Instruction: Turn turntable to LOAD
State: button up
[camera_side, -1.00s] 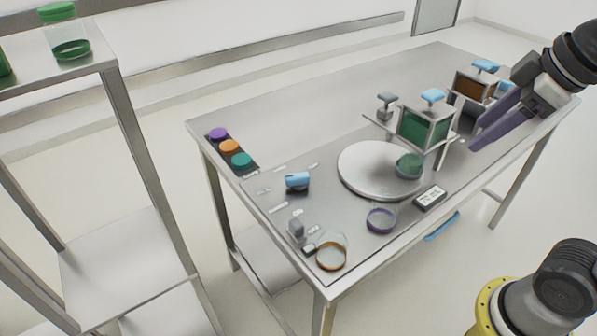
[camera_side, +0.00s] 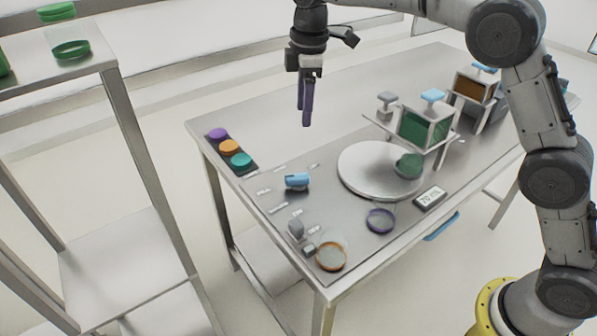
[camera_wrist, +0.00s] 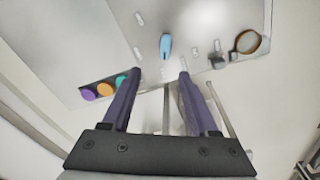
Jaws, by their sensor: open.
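The turntable (camera_side: 362,172) is a round pale disc on the metal table, with a green round piece (camera_side: 409,166) on its right side. A blue handle (camera_side: 297,180) sits on the panel left of the turntable, near small white labels too small to read. It also shows in the wrist view (camera_wrist: 165,46), ahead of the fingers. My gripper (camera_side: 307,112) points down, raised above the back left part of the table, open and empty. In the wrist view my gripper's (camera_wrist: 160,74) two purple fingers stand apart with nothing between them. The turntable is not visible in the wrist view.
Purple, orange and teal buttons (camera_side: 229,147) line the left edge. A green bin (camera_side: 423,130) and an orange bin (camera_side: 472,88) stand at the right. An orange ring (camera_side: 331,257), a purple ring (camera_side: 380,221) and a small display (camera_side: 429,198) lie in front. The back left tabletop is clear.

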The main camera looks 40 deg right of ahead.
send_over(299, 175)
notch_tip(299, 175, down, 4)
jog(key=shift+g, duration=0.4)
notch_tip(299, 175, down, 14)
jog(key=shift+r, duration=0.15)
grip_shut()
